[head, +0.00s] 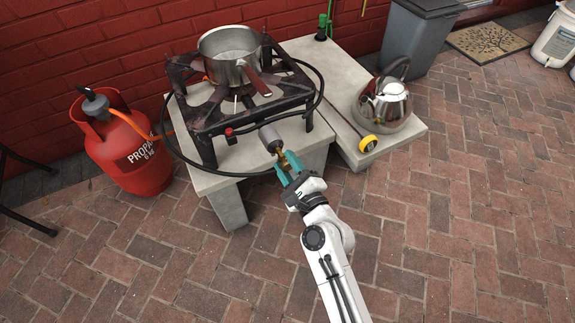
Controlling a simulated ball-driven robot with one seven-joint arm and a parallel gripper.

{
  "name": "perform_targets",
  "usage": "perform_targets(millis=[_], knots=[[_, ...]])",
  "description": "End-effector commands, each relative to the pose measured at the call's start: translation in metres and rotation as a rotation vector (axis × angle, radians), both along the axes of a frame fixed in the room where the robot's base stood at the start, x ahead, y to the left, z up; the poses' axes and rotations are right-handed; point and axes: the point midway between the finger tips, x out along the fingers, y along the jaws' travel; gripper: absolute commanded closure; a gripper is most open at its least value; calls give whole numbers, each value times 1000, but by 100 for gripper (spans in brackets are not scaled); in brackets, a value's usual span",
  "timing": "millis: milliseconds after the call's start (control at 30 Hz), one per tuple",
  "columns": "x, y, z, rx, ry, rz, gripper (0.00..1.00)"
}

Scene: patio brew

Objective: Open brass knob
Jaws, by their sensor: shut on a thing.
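The brass knob (284,160) shows as a small brass piece at the front of the burner, just below a grey cylinder (269,137). My gripper (285,170) has teal fingers and reaches up to it from the lower right. The fingers are shut on the brass knob and partly hide it. The burner (204,130) is a dark, worn iron frame on a concrete slab. How far the knob is turned cannot be told, and I see no clear flame.
A steel saucepan (230,72) stands on the burner. A red propane cylinder (137,158) with an orange hose stands left. A shiny kettle (386,104) and a thin rod with a yellow end (368,143) are on the right slab. The brick paving in front is open.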

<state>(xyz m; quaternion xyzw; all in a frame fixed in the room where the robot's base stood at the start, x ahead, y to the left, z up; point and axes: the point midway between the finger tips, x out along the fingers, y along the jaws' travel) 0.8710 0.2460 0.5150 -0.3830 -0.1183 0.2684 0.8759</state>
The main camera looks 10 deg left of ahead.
Motion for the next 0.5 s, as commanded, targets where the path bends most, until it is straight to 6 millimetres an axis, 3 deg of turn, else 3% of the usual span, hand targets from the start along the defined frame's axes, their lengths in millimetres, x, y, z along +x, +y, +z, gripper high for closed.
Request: perform_targets(millis=[33,500], knots=[[-1,-3,-7,-42,-16,-3,96],[-1,-4,-7,-413,-265,-2,96]])
